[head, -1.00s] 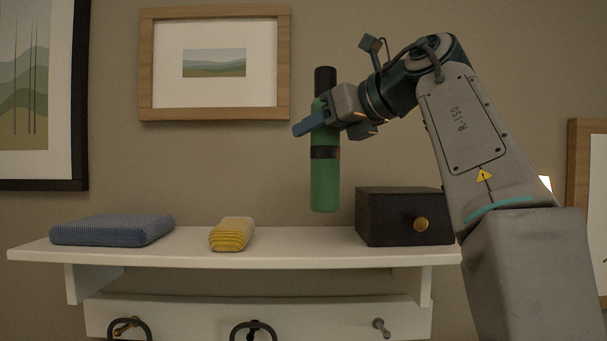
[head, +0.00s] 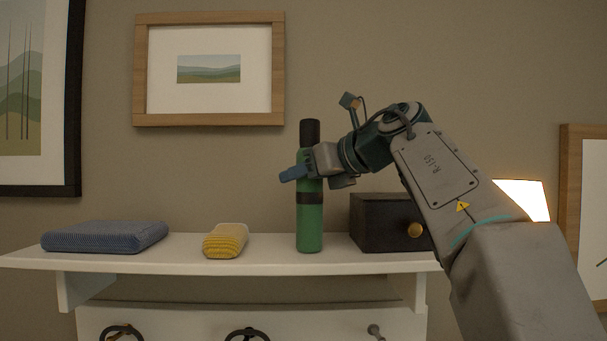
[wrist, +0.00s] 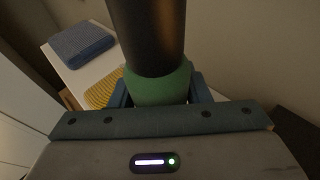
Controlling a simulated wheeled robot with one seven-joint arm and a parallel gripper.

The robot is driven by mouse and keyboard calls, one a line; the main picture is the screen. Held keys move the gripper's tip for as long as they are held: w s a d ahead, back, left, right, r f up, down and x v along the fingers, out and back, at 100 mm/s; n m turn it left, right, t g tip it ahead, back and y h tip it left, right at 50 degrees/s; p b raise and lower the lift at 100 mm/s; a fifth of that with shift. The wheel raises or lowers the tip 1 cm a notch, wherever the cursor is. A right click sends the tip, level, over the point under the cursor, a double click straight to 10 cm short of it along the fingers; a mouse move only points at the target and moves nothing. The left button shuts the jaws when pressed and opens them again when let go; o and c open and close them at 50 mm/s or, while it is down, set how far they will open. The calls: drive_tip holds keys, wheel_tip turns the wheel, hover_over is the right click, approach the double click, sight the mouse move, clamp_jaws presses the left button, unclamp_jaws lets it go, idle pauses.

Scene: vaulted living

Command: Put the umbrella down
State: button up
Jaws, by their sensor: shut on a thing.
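The umbrella (head: 310,222) is a folded green cylinder with a black top and a dark band. It is upright at the white shelf (head: 180,261), and its lower end appears to meet the shelf top. My gripper (head: 308,173) is shut around its upper green part, coming from the right. In the wrist view the umbrella's black top (wrist: 147,35) and green body (wrist: 160,88) stand between the blue fingers. Its lower end is hidden in the wrist view.
A yellow striped item (head: 226,241) and a blue folded cloth (head: 106,236) lie left of the umbrella. A dark box with a brass knob (head: 380,222) stands close on its right. Hooks (head: 246,334) are below the shelf. Framed pictures (head: 209,68) hang behind.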

drive_tip(key=shift+f, duration=0.15)
drive_tip(key=o, duration=1.2)
drive_tip(key=v, duration=0.6)
drive_tip(key=b+v, duration=0.1)
drive_tip(key=v, duration=0.5)
drive_tip(key=shift+r, duration=0.25)
